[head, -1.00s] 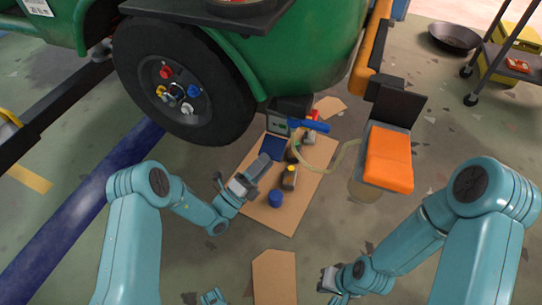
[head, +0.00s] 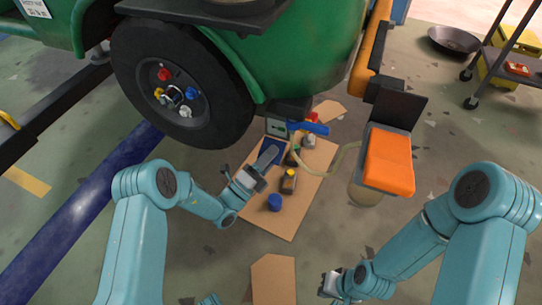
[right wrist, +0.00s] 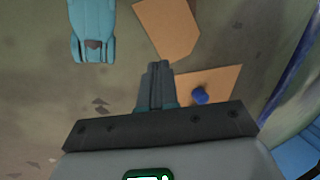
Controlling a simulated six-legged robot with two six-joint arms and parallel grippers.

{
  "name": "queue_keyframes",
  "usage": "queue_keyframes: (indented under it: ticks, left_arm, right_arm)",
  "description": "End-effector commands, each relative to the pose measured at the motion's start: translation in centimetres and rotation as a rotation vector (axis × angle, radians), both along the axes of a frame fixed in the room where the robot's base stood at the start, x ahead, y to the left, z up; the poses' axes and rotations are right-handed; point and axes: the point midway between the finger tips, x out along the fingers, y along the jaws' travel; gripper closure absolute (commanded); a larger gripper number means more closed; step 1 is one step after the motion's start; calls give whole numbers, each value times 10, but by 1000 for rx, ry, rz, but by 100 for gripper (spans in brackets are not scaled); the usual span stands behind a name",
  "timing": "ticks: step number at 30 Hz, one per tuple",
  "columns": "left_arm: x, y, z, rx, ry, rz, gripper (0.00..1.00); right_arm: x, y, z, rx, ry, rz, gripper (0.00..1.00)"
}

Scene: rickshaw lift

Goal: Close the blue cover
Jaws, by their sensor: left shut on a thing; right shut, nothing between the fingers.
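The blue cover (head: 279,146) is a flat dark blue panel beside the grey box with a small screen (head: 276,128), under the green vehicle's rear. My left gripper (head: 267,158) reaches in from the left, its fingers shut at the panel's near left side, over part of it. The exact grip is hard to make out. My right gripper (head: 330,284) is low at the bottom right, far from the cover, and in the right wrist view its fingers (right wrist: 156,72) are together and empty.
Cardboard (head: 300,195) under the work area holds a blue cap (head: 274,202) and small yellow- and red-topped containers. A black wheel (head: 182,88) stands left of the box. An orange-topped container (head: 388,160) with a hose is to the right.

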Motion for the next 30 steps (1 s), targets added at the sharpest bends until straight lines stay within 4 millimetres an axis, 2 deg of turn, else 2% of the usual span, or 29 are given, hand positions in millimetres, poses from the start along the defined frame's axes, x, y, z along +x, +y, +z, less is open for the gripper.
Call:
queue_keyframes:
  ticks: [11,17,20,30]
  left_arm:
    - [-1,0,0,5,17,1,100]
    - [-2,1,5,16,55,0,100]
    - [-4,2,9,28,94,1,100]
    - [-11,4,24,103,330,1,100]
  right_arm:
    - [-1,1,5,0,2,4,100]
    - [-3,3,17,2,6,12,100]
    - [-6,5,31,4,11,21,100]
    - [-10,10,97,8,17,41,100]
